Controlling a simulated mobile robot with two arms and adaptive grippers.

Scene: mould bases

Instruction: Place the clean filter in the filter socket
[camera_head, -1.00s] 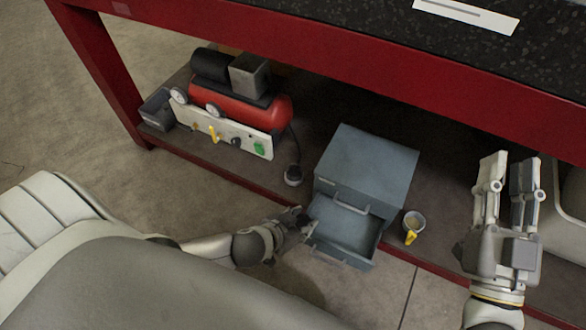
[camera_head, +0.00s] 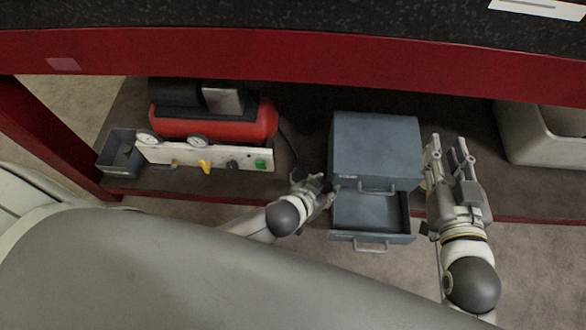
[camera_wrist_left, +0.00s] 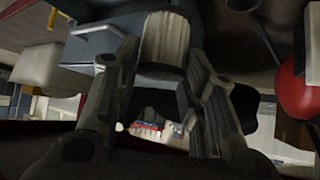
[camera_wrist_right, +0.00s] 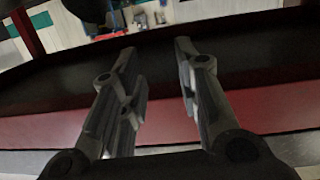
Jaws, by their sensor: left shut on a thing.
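My left gripper (camera_head: 318,188) is at the left side of the open drawer, below the compressor's hose. In the left wrist view a pale, ribbed cylinder, which looks like the filter (camera_wrist_left: 165,38), sits between its fingers; the gripper is shut on it. In the head view the filter is not clearly visible. A dark round fitting (camera_wrist_left: 243,4) at the end of a hose shows at the top of the left wrist view; it may be the filter socket. My right gripper (camera_head: 447,145) is open and empty right of the drawer cabinet; its spread fingers show in the right wrist view (camera_wrist_right: 156,50).
A blue-grey cabinet (camera_head: 375,145) has its lower drawer (camera_head: 372,238) pulled out. A red compressor (camera_head: 225,123) with a pale control panel stands left on the shelf, beside a small grey bin (camera_head: 120,155). The red bench edge (camera_head: 290,62) runs overhead.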

